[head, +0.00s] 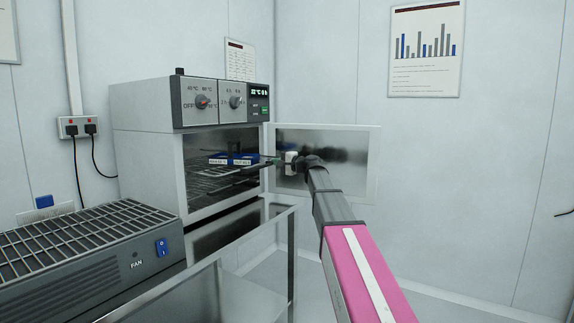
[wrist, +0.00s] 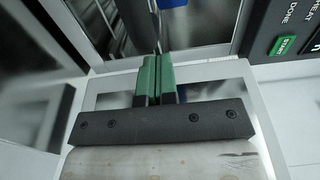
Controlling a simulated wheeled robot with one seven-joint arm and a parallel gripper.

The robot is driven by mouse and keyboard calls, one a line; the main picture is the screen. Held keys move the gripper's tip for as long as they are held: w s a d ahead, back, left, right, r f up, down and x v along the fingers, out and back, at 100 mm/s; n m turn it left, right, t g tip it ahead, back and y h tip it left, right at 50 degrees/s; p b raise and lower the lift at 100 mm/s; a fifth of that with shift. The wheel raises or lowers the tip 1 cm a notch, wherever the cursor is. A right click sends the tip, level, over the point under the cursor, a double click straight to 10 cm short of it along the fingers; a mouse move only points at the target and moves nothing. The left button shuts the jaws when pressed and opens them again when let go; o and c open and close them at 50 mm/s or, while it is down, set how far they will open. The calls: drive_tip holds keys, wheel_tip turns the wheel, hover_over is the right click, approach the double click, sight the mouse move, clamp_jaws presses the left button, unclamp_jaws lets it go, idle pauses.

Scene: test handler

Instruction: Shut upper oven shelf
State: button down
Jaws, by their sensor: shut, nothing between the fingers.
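The oven (head: 145,140) stands at the left with its door (head: 335,150) swung open to the right. Inside, the upper shelf (head: 215,182) is a wire rack, and its front edge appears to stick out of the opening towards my gripper. Blue labelled items (head: 232,160) sit at the upper shelf. My gripper (head: 266,163) is at the oven opening, in front of the shelf's right part. In the wrist view its green fingers (wrist: 155,75) are together and empty, pointing into the oven. I cannot tell whether they touch the shelf.
The oven's control panel (head: 222,101) with knobs and a green start button (wrist: 285,45) is above the opening. A fan unit (head: 90,250) with a grille stands in front at the left. A metal frame (head: 292,255) stands below the oven front. The right side is clear.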

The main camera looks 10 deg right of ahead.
drive_tip(key=x, duration=2)
drive_tip(key=shift+d, duration=0.2)
drive_tip(key=shift+s+d, duration=0.1)
drive_tip(key=shift+s, duration=0.05)
